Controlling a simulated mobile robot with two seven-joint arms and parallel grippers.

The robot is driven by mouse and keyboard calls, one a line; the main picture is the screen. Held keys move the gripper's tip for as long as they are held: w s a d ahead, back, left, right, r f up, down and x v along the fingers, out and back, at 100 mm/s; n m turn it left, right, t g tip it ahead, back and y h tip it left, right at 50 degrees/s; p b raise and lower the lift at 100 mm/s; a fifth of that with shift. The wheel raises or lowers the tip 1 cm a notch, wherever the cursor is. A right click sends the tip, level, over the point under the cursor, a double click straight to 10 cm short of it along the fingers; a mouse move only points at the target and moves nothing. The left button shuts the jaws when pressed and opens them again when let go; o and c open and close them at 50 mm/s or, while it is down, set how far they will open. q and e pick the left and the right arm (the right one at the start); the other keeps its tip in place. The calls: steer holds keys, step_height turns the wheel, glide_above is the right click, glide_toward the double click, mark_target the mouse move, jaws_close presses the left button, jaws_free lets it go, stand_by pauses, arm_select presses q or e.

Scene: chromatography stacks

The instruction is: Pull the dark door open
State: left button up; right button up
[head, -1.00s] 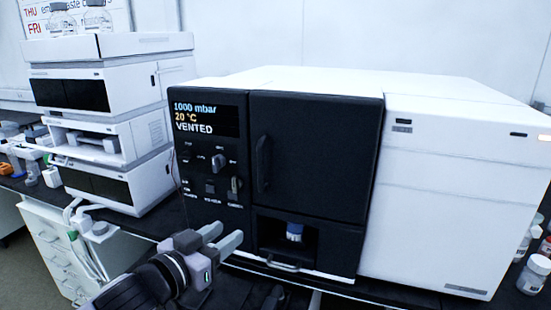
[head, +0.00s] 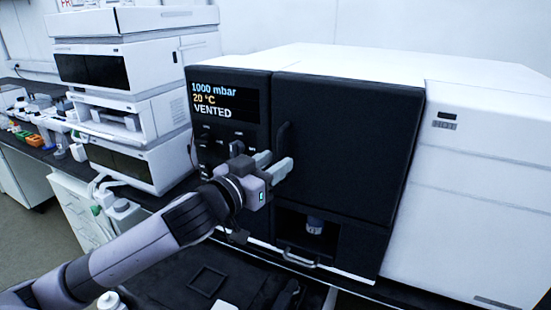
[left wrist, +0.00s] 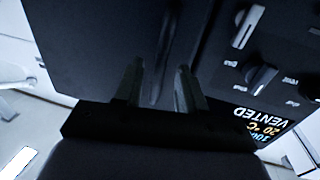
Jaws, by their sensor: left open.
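The dark door (head: 345,145) is shut, flush in the front of the white instrument. Its vertical dark handle (head: 284,140) runs along the door's left edge. My left gripper (head: 278,162) is open at the lower part of the handle, with its fingers toward the door. In the left wrist view the door (left wrist: 85,45) fills the left and middle. The handle (left wrist: 163,55) appears as a faint dark bar in line with the gap between the open fingers (left wrist: 160,85). Whether the fingers touch it is unclear. My right gripper is not in view.
A control panel with knobs and a display reading VENTED (head: 225,103) is left of the door. A stack of white modules (head: 130,100) stands at the left.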

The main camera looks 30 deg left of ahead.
arm_select(q)
steer(key=shift+w+d, duration=0.1)
steer(key=shift+w, duration=0.55)
jaws_close()
steer(key=shift+s, duration=0.15)
